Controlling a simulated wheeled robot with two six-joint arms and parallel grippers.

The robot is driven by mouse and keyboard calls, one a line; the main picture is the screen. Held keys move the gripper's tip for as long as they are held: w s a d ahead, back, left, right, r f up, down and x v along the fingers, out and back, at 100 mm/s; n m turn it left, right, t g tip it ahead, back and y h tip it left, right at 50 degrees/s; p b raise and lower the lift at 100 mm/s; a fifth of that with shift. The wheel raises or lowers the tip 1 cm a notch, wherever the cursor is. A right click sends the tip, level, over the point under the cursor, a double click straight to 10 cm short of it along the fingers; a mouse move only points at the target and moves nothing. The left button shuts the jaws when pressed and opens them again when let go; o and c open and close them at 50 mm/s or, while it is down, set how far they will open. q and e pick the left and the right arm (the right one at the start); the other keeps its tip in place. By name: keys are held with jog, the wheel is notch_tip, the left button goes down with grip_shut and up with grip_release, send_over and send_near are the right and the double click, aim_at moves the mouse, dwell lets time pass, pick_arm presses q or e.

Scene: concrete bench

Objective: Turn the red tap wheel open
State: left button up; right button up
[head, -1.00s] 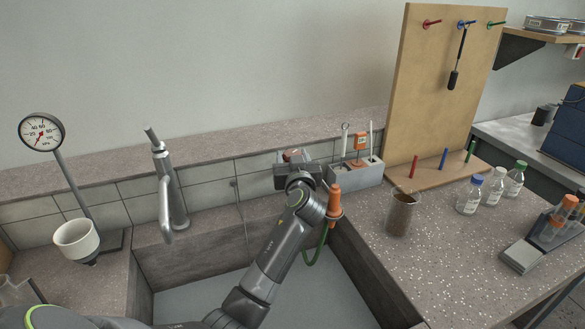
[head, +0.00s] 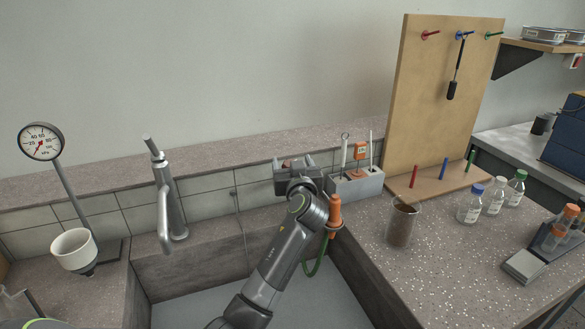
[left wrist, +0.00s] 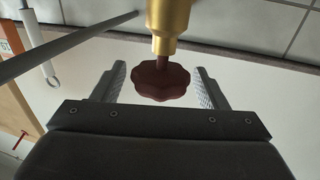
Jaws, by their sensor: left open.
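The red tap wheel (left wrist: 160,82) is a dark red, scalloped disc on a brass valve body (left wrist: 168,20) in the left wrist view. My left gripper (left wrist: 160,72) is open, with one finger on each side of the wheel. Gaps show between the wheel and both fingers. In the head view my left gripper (head: 294,168) is at the tiled wall behind the sink, and its body hides most of the wheel there. My right gripper is in neither view.
A grey holder block (head: 357,185) stands just right of my left gripper. An orange-handled tool (head: 335,212) with a green hose hangs at the sink's edge. A grey faucet (head: 168,200) stands left. A brown-filled beaker (head: 402,222) stands on the right counter.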

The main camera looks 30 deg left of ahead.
pick_arm(q)
notch_tip(320, 180, up, 9)
jog(key=shift+f, duration=0.1)
jog(key=shift+f, duration=0.1)
dwell(0.4)
